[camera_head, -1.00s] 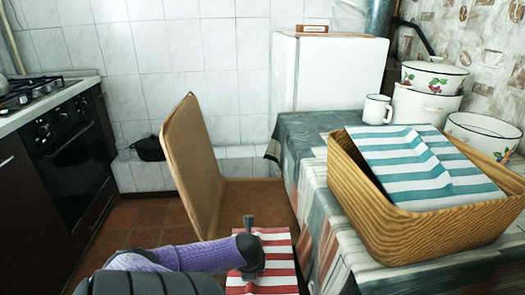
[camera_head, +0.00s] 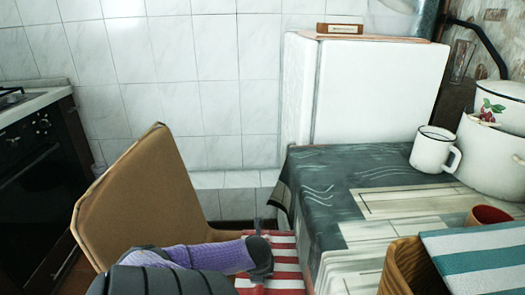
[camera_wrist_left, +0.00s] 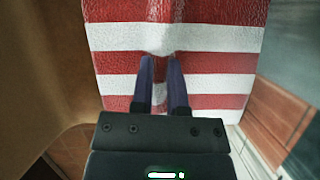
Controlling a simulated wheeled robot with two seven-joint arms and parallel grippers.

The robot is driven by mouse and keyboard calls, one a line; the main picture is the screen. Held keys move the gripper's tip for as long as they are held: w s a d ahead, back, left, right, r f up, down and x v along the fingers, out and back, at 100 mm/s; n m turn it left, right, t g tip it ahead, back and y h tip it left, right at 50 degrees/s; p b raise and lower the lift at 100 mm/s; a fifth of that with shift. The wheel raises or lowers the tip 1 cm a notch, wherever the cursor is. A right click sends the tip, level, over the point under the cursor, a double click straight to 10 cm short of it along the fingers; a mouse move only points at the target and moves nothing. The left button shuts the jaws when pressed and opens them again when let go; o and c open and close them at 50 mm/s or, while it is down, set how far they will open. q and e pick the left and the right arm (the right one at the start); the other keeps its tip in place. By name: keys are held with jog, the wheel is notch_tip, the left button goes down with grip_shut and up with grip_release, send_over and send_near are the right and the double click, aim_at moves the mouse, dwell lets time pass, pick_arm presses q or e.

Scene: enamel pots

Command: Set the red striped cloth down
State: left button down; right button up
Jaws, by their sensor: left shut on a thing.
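The red striped cloth (camera_head: 288,268) shows at the bottom of the head view, between the chair and the table. It also fills the upper part of the left wrist view (camera_wrist_left: 215,65). My left gripper (camera_head: 262,252) is shut on its edge. In the left wrist view the two fingertips (camera_wrist_left: 161,62) pinch the cloth, which is creased between them. The lower part of the cloth is cut off in the head view. My right gripper is not in view.
A brown chair (camera_head: 135,200) stands left of the cloth. The table (camera_head: 340,185) lies to the right, its far left part clear. On it are a white mug (camera_head: 431,152), a white pot (camera_head: 488,160), a wicker basket (camera_head: 405,270) holding a teal striped cloth (camera_head: 485,262), and a reddish-brown cup (camera_head: 488,215).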

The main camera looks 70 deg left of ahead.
aim_at(258, 287)
pick_arm(q)
notch_tip(258, 287, down, 8)
jog(key=b, duration=0.4)
jog(key=shift+s+f+b, duration=0.1)
jog(key=shift+b, duration=0.3)
jog(key=shift+r+p, duration=0.25)
jog(key=shift+p, duration=0.05)
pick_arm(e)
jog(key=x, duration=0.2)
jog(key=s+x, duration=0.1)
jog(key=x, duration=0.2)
pick_arm(q)
jog(key=c, duration=0.6)
grip_release()
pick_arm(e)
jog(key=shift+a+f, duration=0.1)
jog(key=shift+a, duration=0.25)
pick_arm(q)
jog(key=p+v, duration=0.9)
jog(key=v, duration=0.2)
jog(key=shift+r, duration=0.45)
jog(key=shift+d+r, duration=0.15)
jog(key=shift+d, duration=0.05)
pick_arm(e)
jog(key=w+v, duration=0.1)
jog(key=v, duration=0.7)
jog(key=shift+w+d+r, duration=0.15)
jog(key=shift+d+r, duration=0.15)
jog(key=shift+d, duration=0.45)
